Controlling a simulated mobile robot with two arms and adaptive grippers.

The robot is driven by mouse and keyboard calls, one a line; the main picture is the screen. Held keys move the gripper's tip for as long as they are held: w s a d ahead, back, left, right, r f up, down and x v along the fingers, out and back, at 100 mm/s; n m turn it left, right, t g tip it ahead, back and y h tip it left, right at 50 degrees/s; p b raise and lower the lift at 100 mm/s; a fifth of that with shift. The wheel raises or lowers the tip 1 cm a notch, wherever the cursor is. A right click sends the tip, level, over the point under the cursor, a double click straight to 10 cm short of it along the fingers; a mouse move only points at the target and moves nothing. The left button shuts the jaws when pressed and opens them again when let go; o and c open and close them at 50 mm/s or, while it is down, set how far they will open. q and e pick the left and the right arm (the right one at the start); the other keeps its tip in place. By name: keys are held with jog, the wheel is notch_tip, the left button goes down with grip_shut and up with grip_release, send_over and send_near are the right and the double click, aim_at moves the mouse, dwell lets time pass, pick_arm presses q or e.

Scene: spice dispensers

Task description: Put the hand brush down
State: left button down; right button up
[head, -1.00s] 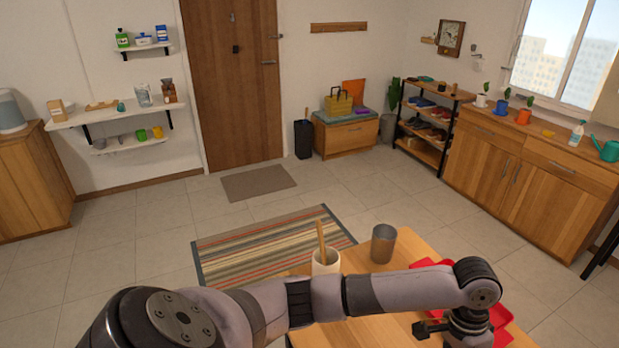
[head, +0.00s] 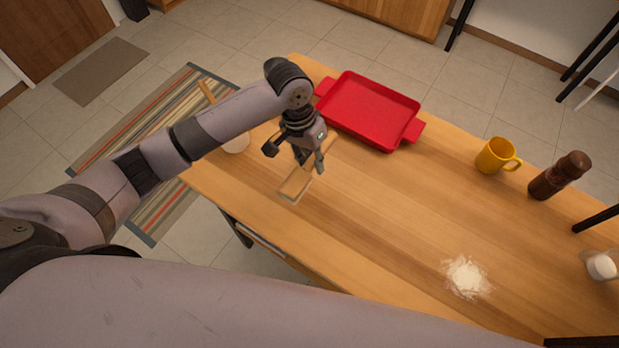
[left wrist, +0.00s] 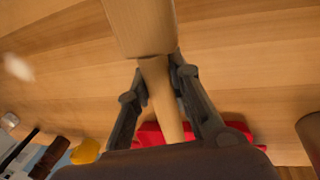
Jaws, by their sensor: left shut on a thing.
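The hand brush (head: 294,187) is pale wood, with a block head and a thin handle. My left gripper (head: 310,163) is shut on its handle, over the left part of the wooden table (head: 380,230). In the left wrist view the handle (left wrist: 162,95) runs between the two fingers (left wrist: 168,105), with the wide head (left wrist: 140,25) beyond them. The brush is low over the table top; I cannot tell whether it touches. Its bristles are not clearly seen. My right gripper is not in view.
A red tray (head: 372,110) lies behind the gripper. A yellow mug (head: 496,156), a dark brown grinder (head: 558,176) and a white-filled jar (head: 601,265) stand to the right. White powder (head: 467,277) lies near the front. The table's middle is clear.

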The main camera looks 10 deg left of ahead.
pick_arm(q)
send_over(313, 189)
jog(key=f, duration=0.5)
jog(key=shift+w+a, duration=0.2)
jog(key=shift+w, duration=0.05)
jog(key=x, duration=0.3)
jog(key=shift+a+f+p, duration=0.25)
jog(key=shift+f+p, duration=0.05)
jog(key=shift+f, duration=0.2)
jog(key=shift+w+f, duration=0.1)
jog(key=shift+f, duration=0.35)
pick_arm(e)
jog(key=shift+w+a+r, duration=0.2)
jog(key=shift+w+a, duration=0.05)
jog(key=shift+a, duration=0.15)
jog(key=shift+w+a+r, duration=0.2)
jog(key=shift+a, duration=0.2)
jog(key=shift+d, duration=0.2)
pick_arm(q)
jog(key=shift+f, duration=0.15)
jog(key=c, duration=1.8)
grip_release()
jog(key=shift+o, duration=0.2)
jog(key=shift+f, duration=0.1)
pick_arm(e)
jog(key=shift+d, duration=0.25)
pick_arm(q)
jog(key=shift+s+f, duration=0.1)
jog(key=shift+s, duration=0.1)
